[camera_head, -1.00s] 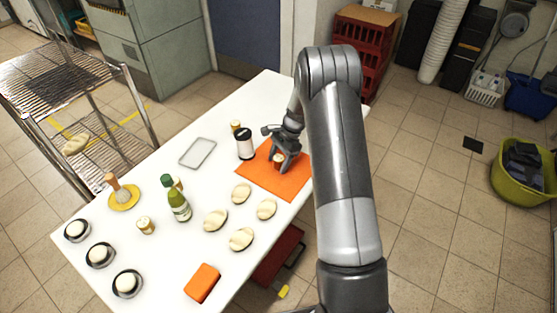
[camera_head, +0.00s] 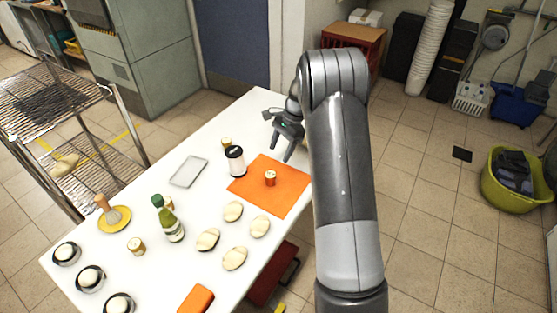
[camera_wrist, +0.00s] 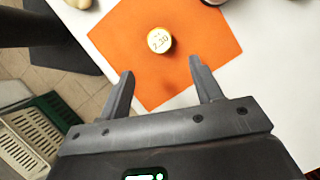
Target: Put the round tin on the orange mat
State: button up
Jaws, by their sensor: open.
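A small round tin (camera_head: 270,178) with a pale, marked lid stands upright on the orange mat (camera_head: 290,198). In the wrist view the tin (camera_wrist: 159,40) shows from above, wholly within the mat (camera_wrist: 206,32). My gripper (camera_head: 281,152) is open and empty, raised above the table beyond the tin in the head view. In the wrist view both fingertips of my gripper (camera_wrist: 161,68) are apart, with nothing between them, and clear of the tin.
A black-and-white jar (camera_head: 236,162) stands by the mat's left edge, with another small tin (camera_head: 227,143) behind it. A green bottle (camera_head: 170,220), several pale oval pieces (camera_head: 233,211) and a clear tray (camera_head: 189,171) are on the white table. The table's far end is clear.

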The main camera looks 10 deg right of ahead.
jog(key=s+a+r+n+t+h, duration=0.1)
jog(key=s+r+n+t, duration=0.15)
jog(key=s+r, duration=0.6)
jog(key=s+a+r+n+t+h, duration=0.1)
jog(key=s+r+n, duration=0.4)
jog(key=r, duration=0.6)
jog(key=s+r+n+t+h, duration=0.1)
jog(key=s+r+n+t, duration=0.1)
jog(key=s, duration=0.9)
jog(key=s+r+n+t+h, duration=0.1)
jog(key=s+n, duration=0.3)
jog(key=s, duration=0.7)
jog(key=shift+s+a+r+t, duration=0.35)
jog(key=shift+s+r, duration=0.05)
